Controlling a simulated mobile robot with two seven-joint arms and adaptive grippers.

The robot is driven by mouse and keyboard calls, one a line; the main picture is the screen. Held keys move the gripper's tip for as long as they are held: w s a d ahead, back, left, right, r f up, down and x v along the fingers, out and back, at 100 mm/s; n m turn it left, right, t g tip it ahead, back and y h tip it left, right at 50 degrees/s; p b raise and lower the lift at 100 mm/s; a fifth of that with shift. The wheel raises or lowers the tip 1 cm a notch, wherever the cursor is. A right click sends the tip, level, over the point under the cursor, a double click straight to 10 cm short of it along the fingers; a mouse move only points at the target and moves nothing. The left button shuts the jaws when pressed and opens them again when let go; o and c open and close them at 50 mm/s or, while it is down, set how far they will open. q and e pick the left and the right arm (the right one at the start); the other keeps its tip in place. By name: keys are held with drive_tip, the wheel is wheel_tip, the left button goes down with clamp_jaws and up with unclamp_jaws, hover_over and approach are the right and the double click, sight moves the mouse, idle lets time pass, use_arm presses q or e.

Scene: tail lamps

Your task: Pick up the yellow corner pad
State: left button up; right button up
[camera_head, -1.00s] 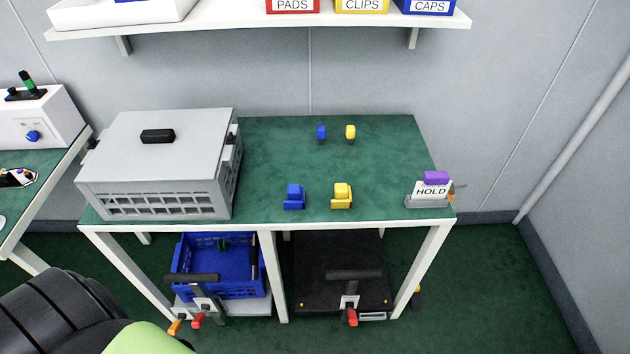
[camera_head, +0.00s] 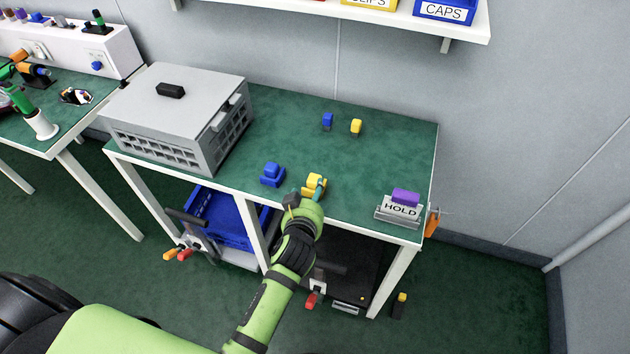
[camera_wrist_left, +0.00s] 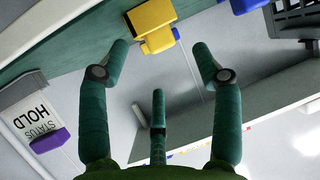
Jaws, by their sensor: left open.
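A yellow block-shaped pad (camera_head: 315,180) sits near the front edge of the green-topped table (camera_head: 300,110). It also shows in the left wrist view (camera_wrist_left: 153,25), beyond the fingertips. A smaller yellow piece (camera_head: 356,126) stands farther back; I cannot tell from shape alone which one is named the corner pad. My left gripper (camera_head: 306,197) is open and empty at the front yellow pad, partly covering it in the head view. The left wrist view shows its teal fingers (camera_wrist_left: 160,72) spread, with the pad apart from them. My right gripper is not in view.
A blue block (camera_head: 272,174) sits just left of the yellow pad. A smaller blue piece (camera_head: 327,121) stands farther back. A grey crate (camera_head: 180,110) fills the table's left end. A HOLD sign (camera_head: 400,209) with a purple block stands at the right front. The table's back right is clear.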

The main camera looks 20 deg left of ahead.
sight(313, 185)
use_arm(q)
drive_tip(key=shift+w+a+f, duration=0.15)
drive_tip(key=shift+w+a, duration=0.05)
drive_tip(key=shift+w, duration=0.2)
drive_tip(key=shift+w+a+f, duration=0.15)
drive_tip(key=shift+w, duration=0.2)
drive_tip(key=x, duration=0.3)
drive_tip(key=shift+w+d+p, duration=0.15)
drive_tip(key=shift+d+p, duration=0.05)
drive_tip(key=shift+p, duration=0.1)
drive_tip(key=shift+w+a+f, duration=0.1)
drive_tip(key=shift+w+f, duration=0.2)
drive_tip(key=shift+w, duration=0.05)
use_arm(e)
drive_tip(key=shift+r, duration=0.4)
use_arm(q)
drive_tip(key=c, duration=0.9)
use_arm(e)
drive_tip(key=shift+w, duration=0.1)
